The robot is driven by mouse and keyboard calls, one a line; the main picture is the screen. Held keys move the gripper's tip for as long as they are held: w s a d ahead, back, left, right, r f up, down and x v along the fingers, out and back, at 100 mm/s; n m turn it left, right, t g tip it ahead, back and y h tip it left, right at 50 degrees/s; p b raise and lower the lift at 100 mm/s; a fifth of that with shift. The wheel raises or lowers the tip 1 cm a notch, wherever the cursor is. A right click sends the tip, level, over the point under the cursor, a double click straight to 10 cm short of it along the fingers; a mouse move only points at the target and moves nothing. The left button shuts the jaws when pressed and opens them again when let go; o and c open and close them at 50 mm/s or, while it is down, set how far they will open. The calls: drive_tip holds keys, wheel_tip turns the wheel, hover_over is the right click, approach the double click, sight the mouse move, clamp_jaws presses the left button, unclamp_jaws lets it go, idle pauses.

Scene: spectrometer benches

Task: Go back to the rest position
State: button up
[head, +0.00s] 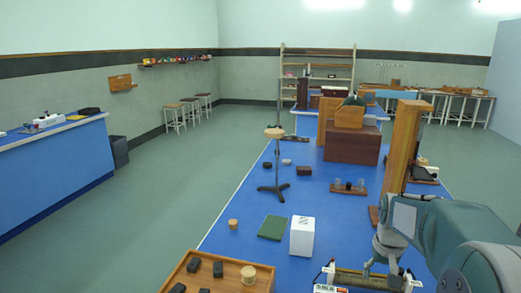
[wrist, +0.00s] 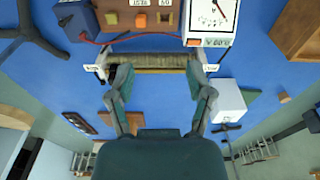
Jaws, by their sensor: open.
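My gripper (wrist: 163,88) is open in the wrist view, its two fingers spread apart with nothing held between them. Just beyond the fingertips lies a long coil-wound device (wrist: 150,62) with white end plates. The fingertips look close to it, but I cannot tell whether they touch. In the head view my arm comes in from the right edge, and the wrist end hangs over the same coil device (head: 350,279) at the bottom of the blue bench (head: 255,222). The fingers are hard to make out there.
A white meter (wrist: 211,18) and a blue box (wrist: 76,20) stand near the coil. A white box (head: 302,236), a green pad (head: 272,228), a wooden tray (head: 201,264) and a retort stand (head: 276,165) are left of my arm. A tall wooden post (head: 401,150) rises behind it.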

drive_tip(key=s+a+r+n+t, duration=0.1)
drive_tip(key=s+a+r+t, duration=0.1)
drive_tip(key=s+a, duration=0.5)
drive_tip(key=s+a+r+n+t, duration=0.1)
drive_tip(key=s+a+r, duration=0.4)
drive_tip(key=s, duration=0.9)
drive_tip(key=shift+s+a+r+n+t, duration=0.25)
drive_tip(key=shift+a+t, duration=0.55)
drive_tip(key=shift+a, duration=0.4)
